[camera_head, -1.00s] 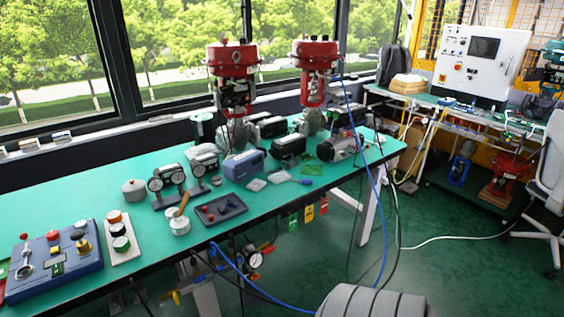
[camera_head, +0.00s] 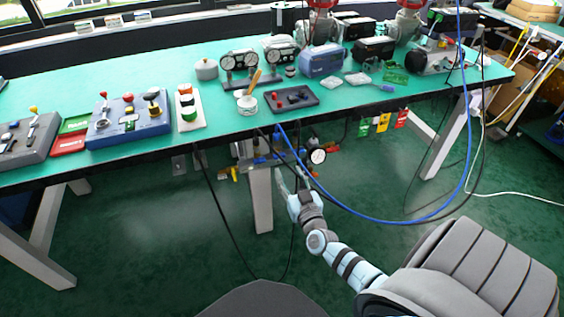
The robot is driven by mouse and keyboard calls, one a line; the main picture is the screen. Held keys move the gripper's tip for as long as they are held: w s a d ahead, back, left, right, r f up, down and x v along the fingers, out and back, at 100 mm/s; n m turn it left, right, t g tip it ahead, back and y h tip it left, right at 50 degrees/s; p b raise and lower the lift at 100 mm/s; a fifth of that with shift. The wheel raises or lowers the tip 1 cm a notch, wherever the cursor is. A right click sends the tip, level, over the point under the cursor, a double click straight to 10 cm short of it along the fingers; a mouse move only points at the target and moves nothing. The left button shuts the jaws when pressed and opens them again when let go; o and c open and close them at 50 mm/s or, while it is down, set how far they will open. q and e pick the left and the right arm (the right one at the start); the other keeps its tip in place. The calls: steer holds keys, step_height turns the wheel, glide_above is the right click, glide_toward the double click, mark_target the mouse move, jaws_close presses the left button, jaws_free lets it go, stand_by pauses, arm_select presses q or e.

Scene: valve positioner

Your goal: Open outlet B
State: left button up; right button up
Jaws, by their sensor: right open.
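Under the table's front edge a small pipe assembly (camera_head: 262,160) with blue parts carries a yellow handle (camera_head: 233,173) at its left end and a round white pressure gauge (camera_head: 317,156) at its right end. No outlet lettering can be read, so I cannot tell which part is outlet B. My right gripper (camera_head: 291,177) reaches up from below, open and empty, with its fingers just below the assembly and left of the gauge. Whether the fingers touch anything is too small to tell. My left gripper is not in view.
The green table (camera_head: 70,92) bears control boxes (camera_head: 128,122), gauges and a dark tray (camera_head: 291,98). A blue hose (camera_head: 385,221) loops right of my right arm, and black cables hang nearby. A table leg (camera_head: 261,203) stands left of the gripper. Tags (camera_head: 383,122) hang at the edge.

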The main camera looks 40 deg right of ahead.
mark_target(280, 157)
steer(key=b+x, duration=0.2)
steer(key=x, duration=0.5)
steer(key=shift+f, duration=0.2)
steer(key=shift+w+r, duration=0.1)
steer(key=shift+w, duration=0.1)
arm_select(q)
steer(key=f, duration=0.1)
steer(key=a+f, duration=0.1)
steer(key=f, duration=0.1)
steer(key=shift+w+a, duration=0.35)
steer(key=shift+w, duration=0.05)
arm_select(e)
steer(key=shift+c, duration=0.2)
steer(key=c, duration=0.8)
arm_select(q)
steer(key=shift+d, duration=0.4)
arm_select(e)
steer(key=shift+c, duration=0.2)
